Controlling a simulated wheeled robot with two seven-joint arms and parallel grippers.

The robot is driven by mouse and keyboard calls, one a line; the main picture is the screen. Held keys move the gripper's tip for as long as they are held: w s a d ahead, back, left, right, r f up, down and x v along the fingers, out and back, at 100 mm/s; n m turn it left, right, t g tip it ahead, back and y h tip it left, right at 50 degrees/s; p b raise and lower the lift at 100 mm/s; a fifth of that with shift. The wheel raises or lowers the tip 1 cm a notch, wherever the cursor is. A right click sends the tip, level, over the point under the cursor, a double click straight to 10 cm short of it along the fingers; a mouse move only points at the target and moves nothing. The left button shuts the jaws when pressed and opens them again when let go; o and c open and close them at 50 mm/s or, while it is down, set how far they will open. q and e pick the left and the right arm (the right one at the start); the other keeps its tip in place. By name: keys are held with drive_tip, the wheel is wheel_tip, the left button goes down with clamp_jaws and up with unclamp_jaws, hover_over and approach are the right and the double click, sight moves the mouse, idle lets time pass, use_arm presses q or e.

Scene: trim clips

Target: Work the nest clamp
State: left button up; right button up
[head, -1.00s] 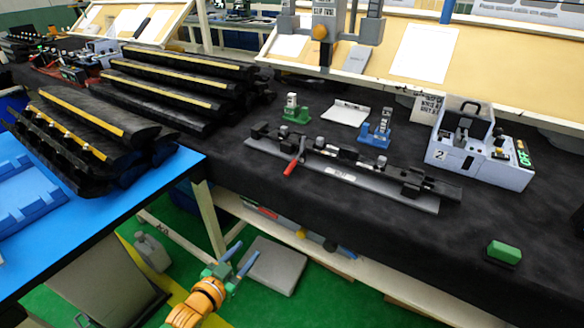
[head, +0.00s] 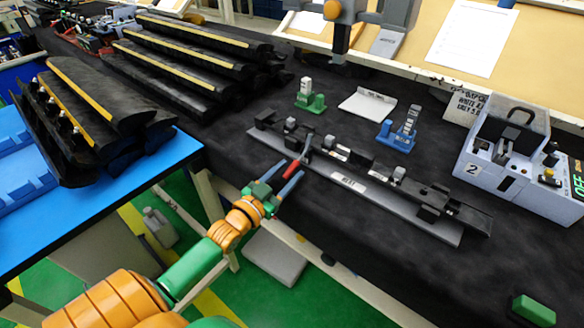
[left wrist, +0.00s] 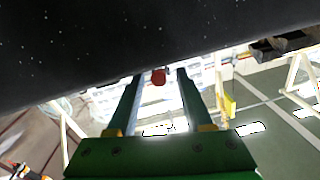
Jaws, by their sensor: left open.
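The nest (head: 352,187) is a long grey plate with a "NEST" label, lying along the front of the black bench and carrying dark blocks and a rail. Its clamp lever has a red handle (head: 294,171) that points over the front edge. My left gripper (head: 291,167) is open at the nest's front edge, its two blue-grey fingers reaching toward the red handle. In the left wrist view, the red handle end (left wrist: 158,77) shows between the open fingers (left wrist: 157,80), near their tips. I cannot tell whether they touch it.
Behind the nest stand a green fixture (head: 310,98), a white plate (head: 368,103) and a blue fixture (head: 398,132). A grey box marked 2 (head: 480,168) is at right, a green button (head: 533,309) at front right. Dark trim parts (head: 190,52) lie at left.

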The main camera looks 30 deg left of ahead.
use_arm(q)
drive_tip(key=shift+w+f, duration=0.1)
drive_tip(key=shift+w, duration=0.95)
drive_tip(key=shift+s, duration=0.1)
clamp_jaws()
idle(0.5)
